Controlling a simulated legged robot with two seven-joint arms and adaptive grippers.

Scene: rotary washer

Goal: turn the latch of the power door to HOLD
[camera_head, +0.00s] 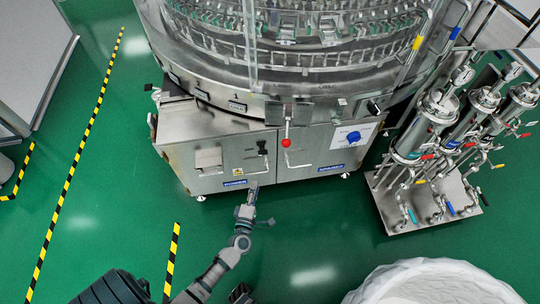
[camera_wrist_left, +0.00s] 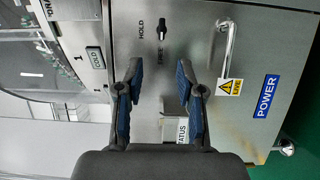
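The power door (camera_head: 229,177) is the left steel door of the machine cabinet, with a blue POWER label (camera_wrist_left: 265,95). Its small black latch (camera_wrist_left: 162,29) is in the wrist view, just beyond my fingertips, lying along the picture's vertical. The word HOLD (camera_wrist_left: 141,28) is to its left and FREE (camera_wrist_left: 160,53) below it. In the head view the latch (camera_head: 263,149) is a dark spot near the door's upper right. My left gripper (camera_head: 249,196) is in front of the door's lower part; its fingers (camera_wrist_left: 159,78) are spread, with nothing between them. My right gripper is not in view.
A bent steel handle (camera_wrist_left: 228,55) and a STATUS box (camera_wrist_left: 174,127) project from the door. A red-knobbed lever (camera_head: 286,143) and blue knob (camera_head: 353,137) are on the right. A pump stand (camera_head: 430,212) and a white tub (camera_head: 435,282) stand farther right.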

